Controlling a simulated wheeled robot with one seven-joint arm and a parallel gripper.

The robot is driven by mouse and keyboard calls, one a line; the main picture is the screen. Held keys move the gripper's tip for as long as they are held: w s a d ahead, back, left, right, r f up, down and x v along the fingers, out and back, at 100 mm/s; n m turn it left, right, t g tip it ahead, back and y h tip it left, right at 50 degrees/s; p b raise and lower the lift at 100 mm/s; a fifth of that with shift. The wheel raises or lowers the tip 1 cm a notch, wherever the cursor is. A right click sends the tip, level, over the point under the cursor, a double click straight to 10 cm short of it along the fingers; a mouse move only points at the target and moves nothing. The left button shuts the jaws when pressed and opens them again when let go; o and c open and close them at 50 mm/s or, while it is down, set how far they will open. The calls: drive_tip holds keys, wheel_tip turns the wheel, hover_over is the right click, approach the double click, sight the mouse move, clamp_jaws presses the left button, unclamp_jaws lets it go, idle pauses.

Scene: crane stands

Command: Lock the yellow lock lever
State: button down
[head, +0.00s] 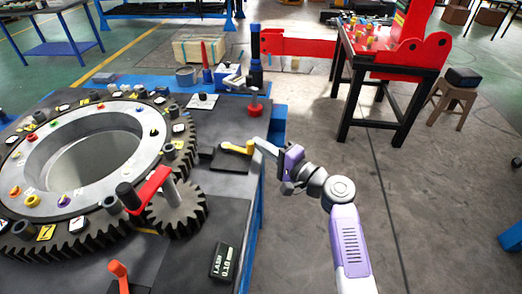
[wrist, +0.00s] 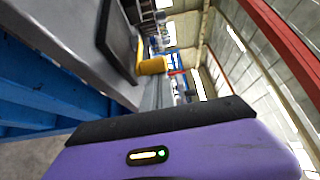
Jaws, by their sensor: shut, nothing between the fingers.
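The yellow lock lever (head: 238,148) sits on a dark plate (head: 230,160) near the right edge of the work table, its arm lying roughly level and pointing left from a thicker end at the right. My gripper (head: 256,143) is at the lever's right end, coming in from the right side of the table. Its fingers are shut and hold nothing. The fingertips appear very close to the lever's thick end; I cannot tell whether they touch it. In the wrist view the yellow lever (wrist: 153,66) shows just beyond the grey fingers (wrist: 158,92).
A large gear ring (head: 90,160) fills the table's left. A red-handled crank (head: 150,188) stands on a smaller gear (head: 178,210). A gauge marked LASH (head: 223,262) lies near the front.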

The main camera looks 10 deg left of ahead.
drive_tip(key=s+m+t+h+p, duration=0.1)
drive_tip(key=s+a+m+t+h, duration=0.1)
drive_tip(key=shift+s+r+t+h+p, duration=0.15)
drive_tip(key=shift+s+t+h+p, duration=0.15)
drive_tip(key=shift+t+p, duration=0.1)
drive_tip(key=shift+s+a+f, duration=0.1)
drive_tip(key=shift+s+a, duration=0.15)
drive_tip(key=shift+s, duration=0.2)
drive_tip(key=shift+s+a+f, duration=0.1)
drive_tip(key=shift+s+a, duration=0.1)
drive_tip(key=shift+s, duration=0.2)
drive_tip(key=shift+s+a, duration=0.6)
drive_tip(key=shift+s, duration=0.15)
drive_tip(key=shift+w+d, duration=0.1)
